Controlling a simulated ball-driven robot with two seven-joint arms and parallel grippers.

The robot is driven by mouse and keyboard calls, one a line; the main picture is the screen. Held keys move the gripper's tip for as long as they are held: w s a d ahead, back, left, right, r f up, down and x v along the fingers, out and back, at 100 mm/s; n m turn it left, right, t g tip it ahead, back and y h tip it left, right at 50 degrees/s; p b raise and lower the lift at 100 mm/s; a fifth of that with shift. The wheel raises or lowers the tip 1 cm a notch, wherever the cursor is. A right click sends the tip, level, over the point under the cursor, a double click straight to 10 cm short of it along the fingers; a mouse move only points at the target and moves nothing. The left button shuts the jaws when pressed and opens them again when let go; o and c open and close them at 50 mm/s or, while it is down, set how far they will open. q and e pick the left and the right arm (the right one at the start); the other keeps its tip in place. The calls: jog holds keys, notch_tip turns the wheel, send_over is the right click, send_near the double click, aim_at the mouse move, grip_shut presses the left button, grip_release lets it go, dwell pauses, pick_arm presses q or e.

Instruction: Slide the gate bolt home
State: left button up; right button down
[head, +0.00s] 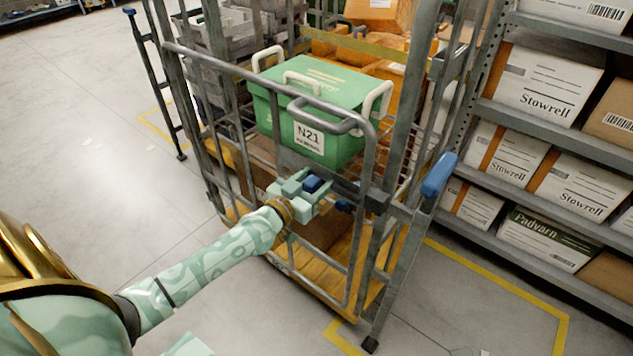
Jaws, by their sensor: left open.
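The gate bolt shows as a dark bar (345,184) on the front gate (350,258) of a grey wheeled cage. A dark block (376,201) stands at the gate's right post, at the right end of the bar. The gripper hides part of the bolt, so how far it reaches into the block is unclear. My right gripper is out of view.
A green lidded crate (335,95) labelled N21 sits inside the cage behind the gate. A blue handle (438,175) sticks out at the cage's right. Shelves (535,140) of Stowrell boxes stand close on the right. The floor (90,130) at left is open.

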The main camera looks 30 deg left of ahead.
pick_arm(q)
jog(key=shift+w, duration=0.2)
grip_shut()
jog(key=shift+d+r+p, duration=0.1)
jog(key=shift+d+p, duration=0.2)
jog(key=shift+d, duration=0.05)
jog(key=d+p, duration=0.1)
jog(key=d, duration=0.1)
jog(key=d+p, duration=0.1)
jog(key=shift+s+d, duration=0.2)
jog(key=shift+d, duration=0.2)
jog(key=shift+c, duration=1.2)
grip_release()
jog(key=shift+f, duration=0.2)
jog(key=shift+o, duration=1.2)
jog(key=shift+d+r, duration=0.1)
jog(key=shift+d, duration=0.05)
